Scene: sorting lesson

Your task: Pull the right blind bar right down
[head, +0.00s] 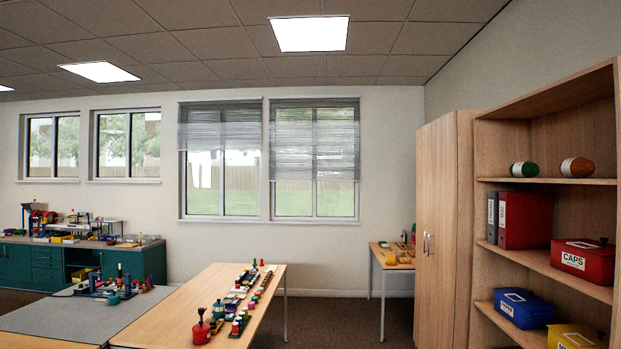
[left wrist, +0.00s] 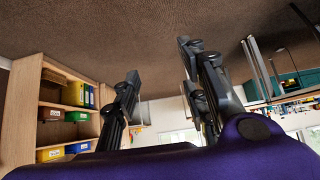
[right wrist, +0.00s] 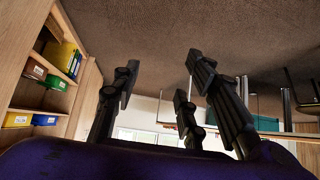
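The right blind (head: 314,140) hangs in the head view over the upper part of the right window, grey and slatted. Its bar (head: 314,180) is the lower edge, a little over halfway down the window, with bare glass below. The left blind (head: 220,126) hangs beside it, its lower edge higher. Neither gripper shows in the head view. My left gripper (left wrist: 160,72) shows in the left wrist view with its fingers apart and nothing between them. My right gripper (right wrist: 163,72) shows in the right wrist view, also open and empty. Both are away from the blinds.
A wooden table (head: 190,285) with small coloured items stands before the windows. A small table (head: 392,262) stands below and right of the right window. A tall cabinet (head: 437,220) and open shelves (head: 540,183) line the right. Brown floor (head: 335,310) shows between the tables.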

